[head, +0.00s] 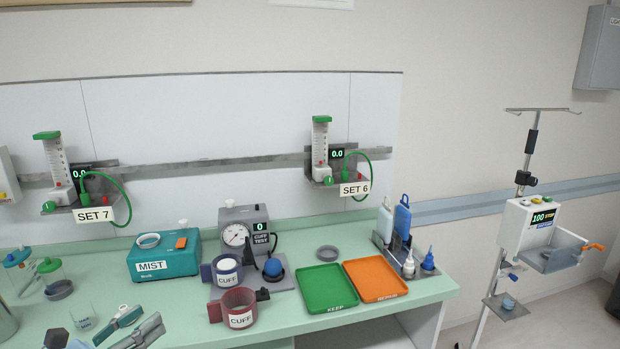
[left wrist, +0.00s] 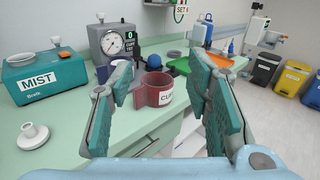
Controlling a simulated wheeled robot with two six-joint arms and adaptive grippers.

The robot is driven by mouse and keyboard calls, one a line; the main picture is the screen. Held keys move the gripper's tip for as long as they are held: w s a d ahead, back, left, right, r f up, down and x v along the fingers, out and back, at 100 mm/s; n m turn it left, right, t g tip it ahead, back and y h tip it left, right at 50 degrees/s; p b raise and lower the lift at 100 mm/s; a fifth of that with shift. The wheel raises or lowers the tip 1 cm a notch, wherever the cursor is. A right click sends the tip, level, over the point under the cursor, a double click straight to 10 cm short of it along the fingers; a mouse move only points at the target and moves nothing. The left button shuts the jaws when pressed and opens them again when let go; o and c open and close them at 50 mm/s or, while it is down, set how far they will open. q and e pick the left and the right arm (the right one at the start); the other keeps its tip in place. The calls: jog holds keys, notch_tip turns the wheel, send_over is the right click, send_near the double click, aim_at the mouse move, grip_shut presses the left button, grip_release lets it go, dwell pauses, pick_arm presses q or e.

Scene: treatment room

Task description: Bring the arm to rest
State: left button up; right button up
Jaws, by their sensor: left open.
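My left gripper (head: 146,320) is low at the left of the head view, over the front of the green counter. It also shows in the left wrist view (left wrist: 161,68), with its two teal-padded fingers wide apart and nothing between them. The red cuff (head: 238,302) stands on the counter to its right, clear of the fingers; in the left wrist view the red cuff (left wrist: 153,90) shows beyond the gap. My right gripper is in neither view.
A teal MIST box (head: 165,264), a grey cuff tester (head: 240,215) and a blue cuff (head: 224,270) stand behind. A green tray (head: 325,288) and an orange tray (head: 375,280) lie to the right.

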pick_arm(q)
jog(key=w+a+f+n+y, duration=0.2)
jog(key=a+f+n+y, duration=0.7)
jog(key=a+f+n, duration=0.8)
jog(key=s+a+f+n+g+y, duration=0.1)
jog(key=s+f+n+g+y, duration=0.15)
jog(key=s+f+n, duration=0.55)
jog(key=s+a+f+n+g+y, duration=0.1)
jog(key=s+f+n+g, duration=0.2)
jog(key=f+n, duration=0.55)
jog(key=s+d+f+n+g, duration=0.3)
jog(key=s+d+f, duration=0.1)
jog(key=s+f, duration=0.5)
jog(key=s+d+f+n+g, duration=0.2)
jog(key=s+d+f+g, duration=0.15)
jog(key=s+f, duration=0.5)
jog(key=s+d+f+n+g+h, duration=0.1)
jog(key=s+d+f, duration=0.2)
jog(key=s+d, duration=0.5)
jog(key=s+d+f+n+g+h, duration=0.1)
jog(key=s+d+f+h, duration=0.1)
jog(key=s+d, duration=0.5)
jog(key=shift+s+d+f+g, duration=0.3)
jog(key=shift+s+d+f, duration=0.1)
jog(key=shift+s+f, duration=0.25)
jog(key=shift+n, duration=0.25)
